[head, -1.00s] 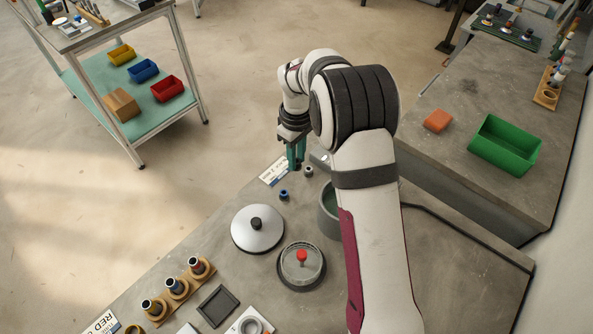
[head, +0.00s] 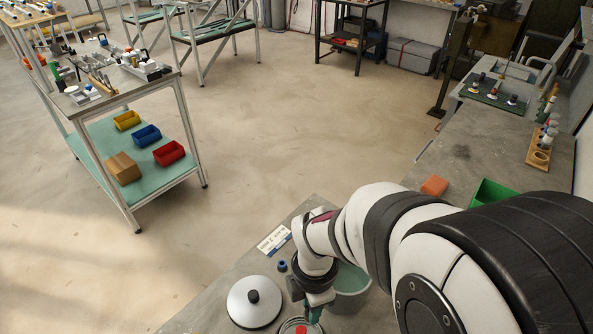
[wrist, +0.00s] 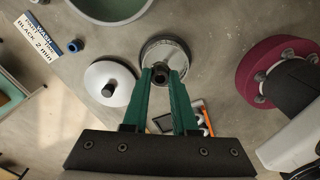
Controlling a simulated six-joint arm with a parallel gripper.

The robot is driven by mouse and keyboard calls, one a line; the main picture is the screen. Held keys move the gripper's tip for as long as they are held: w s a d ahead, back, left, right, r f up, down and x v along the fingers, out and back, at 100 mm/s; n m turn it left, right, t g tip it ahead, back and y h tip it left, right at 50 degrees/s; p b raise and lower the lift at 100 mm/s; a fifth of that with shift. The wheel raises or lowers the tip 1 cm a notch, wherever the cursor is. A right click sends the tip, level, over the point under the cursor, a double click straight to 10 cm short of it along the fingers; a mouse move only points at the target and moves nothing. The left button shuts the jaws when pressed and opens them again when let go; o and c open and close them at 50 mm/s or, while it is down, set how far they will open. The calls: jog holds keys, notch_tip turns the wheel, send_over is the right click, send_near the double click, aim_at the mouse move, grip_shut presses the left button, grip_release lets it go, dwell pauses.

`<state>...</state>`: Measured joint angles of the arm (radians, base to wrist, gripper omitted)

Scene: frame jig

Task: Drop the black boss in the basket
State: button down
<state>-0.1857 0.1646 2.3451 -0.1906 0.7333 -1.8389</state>
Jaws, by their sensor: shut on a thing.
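The boss (wrist: 161,71), small, dark and ring-like, is between the green fingertips of my gripper (wrist: 162,74) in the wrist view. My gripper is shut on it. Behind it is a round, dark-rimmed dish that looks like the basket (wrist: 168,47); the boss overlaps its near part in the picture. The height between them is hard to tell. In the head view my gripper (head: 313,313) is low at the bottom edge, over the basket (head: 289,325), which is mostly cut off with a bit of red showing. The boss cannot be made out there.
A pale round lid with a black knob (head: 252,300) lies just left of the basket. A green-lined tub (head: 352,282) stands behind my gripper. A small blue ring (head: 282,266) and a printed label (head: 273,240) lie near the bench edge.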

jog(key=shift+f, duration=3.15)
jog(key=c, duration=0.6)
grip_release()
jog(key=shift+o, duration=0.7)
jog(key=shift+r, duration=4.05)
